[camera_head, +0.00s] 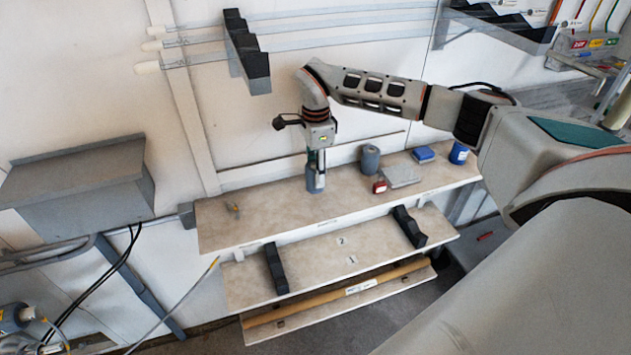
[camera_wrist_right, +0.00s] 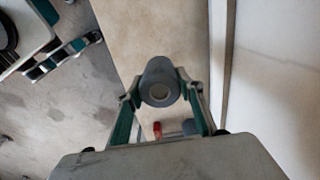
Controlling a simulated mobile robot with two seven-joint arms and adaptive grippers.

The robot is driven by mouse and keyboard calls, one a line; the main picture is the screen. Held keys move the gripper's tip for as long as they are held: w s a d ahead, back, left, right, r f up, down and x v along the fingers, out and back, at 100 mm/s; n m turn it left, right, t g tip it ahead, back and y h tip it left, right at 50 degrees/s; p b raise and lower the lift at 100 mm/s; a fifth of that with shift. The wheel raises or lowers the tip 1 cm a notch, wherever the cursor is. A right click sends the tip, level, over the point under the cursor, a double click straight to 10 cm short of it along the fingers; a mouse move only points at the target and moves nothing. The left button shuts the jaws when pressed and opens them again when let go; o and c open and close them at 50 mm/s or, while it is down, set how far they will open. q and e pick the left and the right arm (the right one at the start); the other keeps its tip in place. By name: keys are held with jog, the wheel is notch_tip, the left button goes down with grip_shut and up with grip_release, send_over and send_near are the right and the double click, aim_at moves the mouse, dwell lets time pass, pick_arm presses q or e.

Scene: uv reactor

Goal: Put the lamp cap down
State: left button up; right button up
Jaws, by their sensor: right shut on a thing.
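The lamp cap is a grey cylinder with a round opening in its top, seen between my right gripper's fingers in the right wrist view (camera_wrist_right: 160,80). In the head view the lamp cap (camera_head: 313,184) is at the top shelf's surface, below the wrist. My right gripper (camera_head: 316,172) points down and is shut on it; its green-sided fingers flank it in the wrist view (camera_wrist_right: 160,92). The cap looks upright. I cannot tell whether its underside touches the shelf (camera_head: 265,210). My left gripper is not in view.
The shelf between is clear. Black brackets (camera_head: 275,268) sit lower.

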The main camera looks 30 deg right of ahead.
jog(key=shift+f, duration=1.7)
jog(key=o, duration=1.4)
jog(key=shift+c, duration=0.2)
